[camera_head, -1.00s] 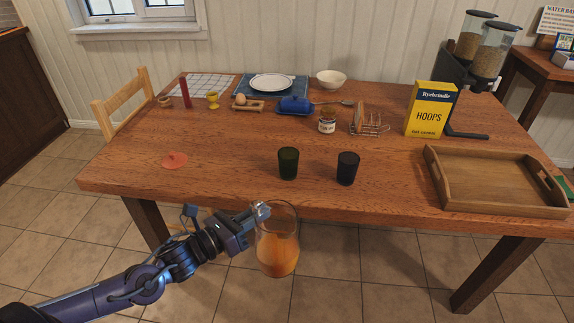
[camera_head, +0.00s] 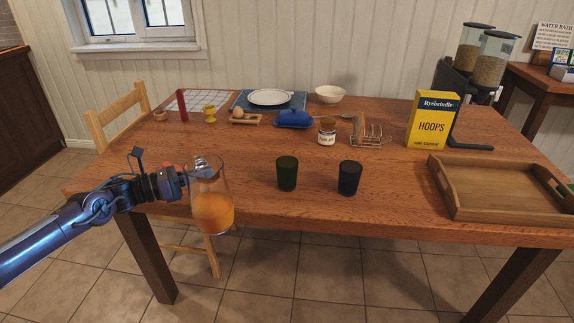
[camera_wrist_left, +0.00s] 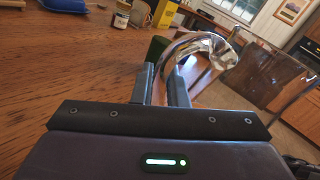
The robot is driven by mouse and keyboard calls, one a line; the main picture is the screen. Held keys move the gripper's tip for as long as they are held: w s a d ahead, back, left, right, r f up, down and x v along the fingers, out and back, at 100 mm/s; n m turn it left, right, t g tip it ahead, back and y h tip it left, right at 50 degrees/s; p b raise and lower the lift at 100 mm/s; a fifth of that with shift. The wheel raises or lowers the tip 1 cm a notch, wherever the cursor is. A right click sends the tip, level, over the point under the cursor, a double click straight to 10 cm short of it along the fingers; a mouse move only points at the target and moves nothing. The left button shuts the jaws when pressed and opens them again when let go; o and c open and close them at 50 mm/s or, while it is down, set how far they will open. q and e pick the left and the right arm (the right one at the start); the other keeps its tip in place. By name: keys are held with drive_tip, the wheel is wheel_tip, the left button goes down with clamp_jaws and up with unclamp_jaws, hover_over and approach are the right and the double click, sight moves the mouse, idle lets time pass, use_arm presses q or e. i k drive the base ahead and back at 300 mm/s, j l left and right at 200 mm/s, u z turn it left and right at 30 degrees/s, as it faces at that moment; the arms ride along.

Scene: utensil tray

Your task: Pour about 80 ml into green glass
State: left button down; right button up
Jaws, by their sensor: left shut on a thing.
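A clear glass jug (camera_head: 208,188) with orange liquid in its lower part is held by its handle in my left gripper (camera_head: 190,170). The jug is roughly upright at the table's front left edge. In the left wrist view the gripper's fingers (camera_wrist_left: 162,85) are closed on the jug's curved handle (camera_wrist_left: 190,45). The green glass (camera_head: 287,173) stands upright on the table, to the right of the jug and apart from it. A dark blue glass (camera_head: 349,178) stands to its right. My right gripper is not in view.
A wooden tray (camera_head: 500,208) lies at the table's right front. A cereal box (camera_head: 432,120), toast rack (camera_head: 370,136), jar (camera_head: 327,132) and blue butter dish (camera_head: 294,118) stand farther back. The table around the green glass is clear.

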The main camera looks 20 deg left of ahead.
sight(287, 175)
drive_tip(key=i, duration=1)
